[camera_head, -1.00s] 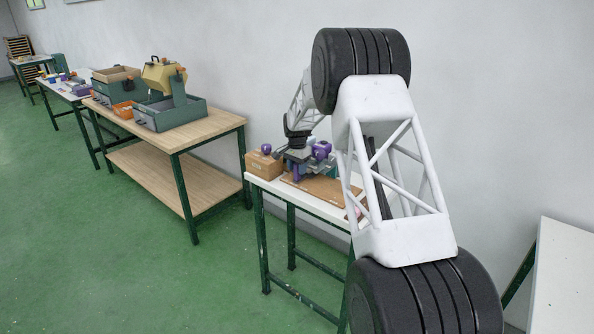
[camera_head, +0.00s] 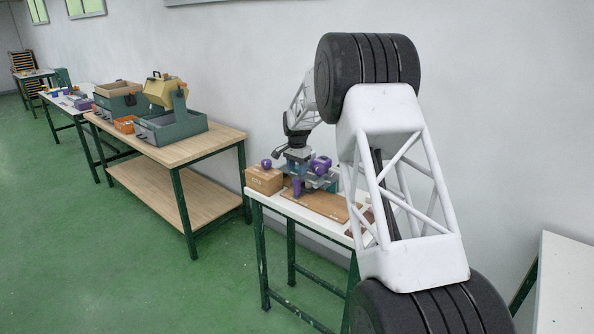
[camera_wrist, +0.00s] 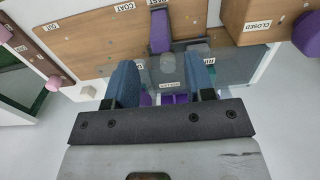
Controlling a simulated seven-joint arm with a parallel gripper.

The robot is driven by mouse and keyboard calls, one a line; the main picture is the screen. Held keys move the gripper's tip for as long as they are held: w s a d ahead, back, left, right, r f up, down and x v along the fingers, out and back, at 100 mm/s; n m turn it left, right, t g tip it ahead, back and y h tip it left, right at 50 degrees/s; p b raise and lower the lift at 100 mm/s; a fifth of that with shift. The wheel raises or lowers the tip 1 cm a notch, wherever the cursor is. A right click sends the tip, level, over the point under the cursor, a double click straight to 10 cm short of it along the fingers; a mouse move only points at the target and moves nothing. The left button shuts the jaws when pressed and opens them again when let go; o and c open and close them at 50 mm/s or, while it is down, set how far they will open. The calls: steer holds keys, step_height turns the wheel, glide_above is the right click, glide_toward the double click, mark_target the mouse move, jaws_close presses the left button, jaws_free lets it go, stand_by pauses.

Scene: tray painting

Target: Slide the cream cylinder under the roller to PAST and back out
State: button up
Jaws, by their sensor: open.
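My gripper (camera_wrist: 162,80) is open, its two blue fingers apart with nothing clearly held between them. It points down over the wooden board (camera_wrist: 95,40) on the white bench. In the head view my gripper (camera_head: 297,158) is small and above the board (camera_head: 315,205). A purple bar (camera_wrist: 160,32) lies on the board beyond the fingertips, with a grey rounded piece (camera_wrist: 168,62) near its close end. I cannot tell whether either is part of the roller. I cannot make out the cream cylinder in either view; it may be hidden.
A brown box (camera_wrist: 280,12) labelled CLOSED, with a purple knob (camera_wrist: 308,35), stands at the right in the wrist view. Pink knobs (camera_wrist: 53,84) sit at the left. My forearm covers the bench's right part in the head view. A wooden workbench (camera_head: 185,145) stands left.

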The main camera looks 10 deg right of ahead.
mark_target(297, 179)
steer(key=shift+f, duration=0.15)
steer(key=shift+f, duration=3.75)
steer(key=shift+c, duration=0.2)
jaws_close()
